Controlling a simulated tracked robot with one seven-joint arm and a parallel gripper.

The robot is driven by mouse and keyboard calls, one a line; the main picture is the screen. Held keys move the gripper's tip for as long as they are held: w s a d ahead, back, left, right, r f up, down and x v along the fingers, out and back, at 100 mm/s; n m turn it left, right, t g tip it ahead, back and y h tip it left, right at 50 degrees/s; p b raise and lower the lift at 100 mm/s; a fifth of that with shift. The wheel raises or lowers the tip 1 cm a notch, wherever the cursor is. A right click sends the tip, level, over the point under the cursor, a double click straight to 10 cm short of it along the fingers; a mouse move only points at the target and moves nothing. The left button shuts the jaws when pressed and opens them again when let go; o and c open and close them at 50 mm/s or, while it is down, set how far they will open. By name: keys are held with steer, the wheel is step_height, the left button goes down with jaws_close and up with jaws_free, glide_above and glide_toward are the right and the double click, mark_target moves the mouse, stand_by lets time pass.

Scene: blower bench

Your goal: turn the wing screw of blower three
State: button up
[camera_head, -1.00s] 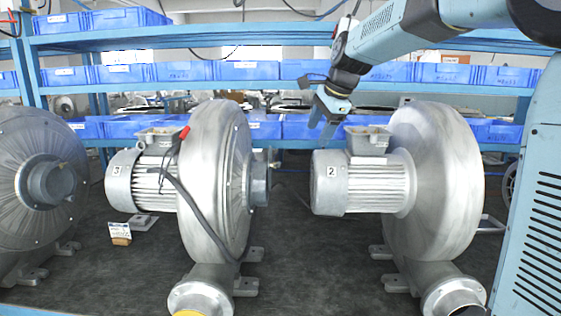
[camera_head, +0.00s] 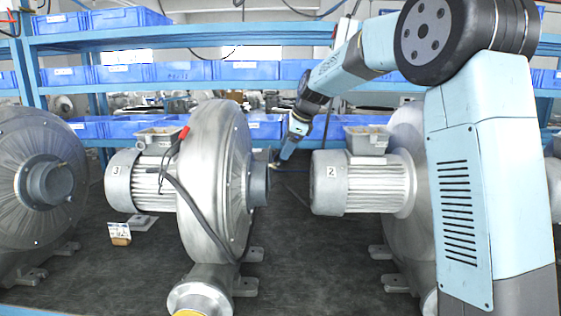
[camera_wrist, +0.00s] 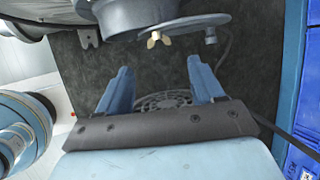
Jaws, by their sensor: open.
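Blower three (camera_head: 218,180) stands left of centre in the head view, with a "3" label on its motor and a grey round port (camera_head: 259,184) on its right face. My gripper (camera_head: 289,150) is just above and right of that port, apart from it. In the wrist view my gripper (camera_wrist: 160,84) has its two blue fingers spread with nothing between them. A small brass wing screw (camera_wrist: 155,39) shows beyond the fingertips, at a grey disc (camera_wrist: 185,27) beside a round port. I cannot make the screw out clearly in the head view.
Blower two (camera_head: 365,185) stands to the right, partly behind my arm. Another blower (camera_head: 40,190) is at the far left. A dark cable (camera_head: 190,215) hangs over blower three. Blue bins (camera_head: 170,71) line the shelves behind. The dark bench between blowers three and two is open.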

mark_target(273, 165)
steer(key=x, duration=0.6)
steer(key=shift+f, duration=0.25)
steer(key=c, duration=1.1)
steer(key=shift+o, duration=0.2)
